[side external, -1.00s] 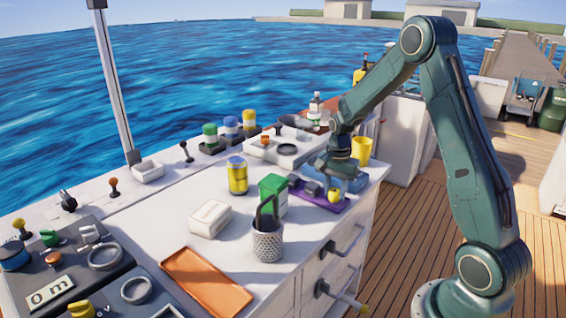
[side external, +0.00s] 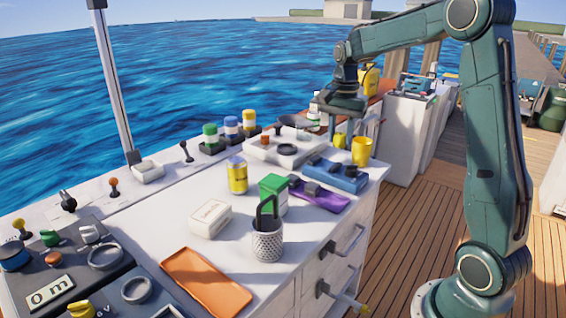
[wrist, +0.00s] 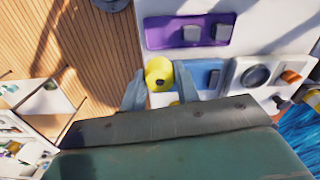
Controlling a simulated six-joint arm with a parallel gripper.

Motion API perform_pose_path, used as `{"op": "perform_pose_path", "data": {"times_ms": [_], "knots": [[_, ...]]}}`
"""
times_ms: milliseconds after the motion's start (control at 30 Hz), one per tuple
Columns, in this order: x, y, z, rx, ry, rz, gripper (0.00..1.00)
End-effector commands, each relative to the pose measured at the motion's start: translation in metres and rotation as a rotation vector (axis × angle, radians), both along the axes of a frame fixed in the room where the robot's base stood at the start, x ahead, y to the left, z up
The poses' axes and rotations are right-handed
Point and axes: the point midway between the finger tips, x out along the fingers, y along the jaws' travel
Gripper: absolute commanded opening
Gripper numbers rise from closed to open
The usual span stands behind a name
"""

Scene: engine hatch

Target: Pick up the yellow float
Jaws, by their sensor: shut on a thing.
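In the wrist view the float (wrist: 158,74) shows as a rounded yellow body with a dark spot, between the two grey fingertips of my gripper (wrist: 160,88). My gripper is shut on it. The purple tray (side external: 322,197) lies below and nearer the camera, holding dark grey blocks. Part of the float is hidden by the fingers and the gripper body.
A blue tray (side external: 350,181) lies beside the purple one. A white tray (side external: 262,152), a green box (side external: 273,190), a yellow can (side external: 237,177) and a mesh pen pot (side external: 267,243) stand on the worktop.

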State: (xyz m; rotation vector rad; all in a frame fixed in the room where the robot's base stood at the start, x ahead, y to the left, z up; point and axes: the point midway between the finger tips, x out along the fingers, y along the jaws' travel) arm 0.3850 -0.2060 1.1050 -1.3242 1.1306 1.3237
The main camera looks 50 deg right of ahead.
Motion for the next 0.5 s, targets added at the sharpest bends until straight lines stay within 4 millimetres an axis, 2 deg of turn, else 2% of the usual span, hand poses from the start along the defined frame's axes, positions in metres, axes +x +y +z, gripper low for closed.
{"op": "perform_pose_path", "data": {"times_ms": [200,500], "knots": [[0.0,0.0,0.015,0.0,0.0,0.0,0.1],[0.0,0.0,0.016,0.0,0.0,0.0,0.1]]}}
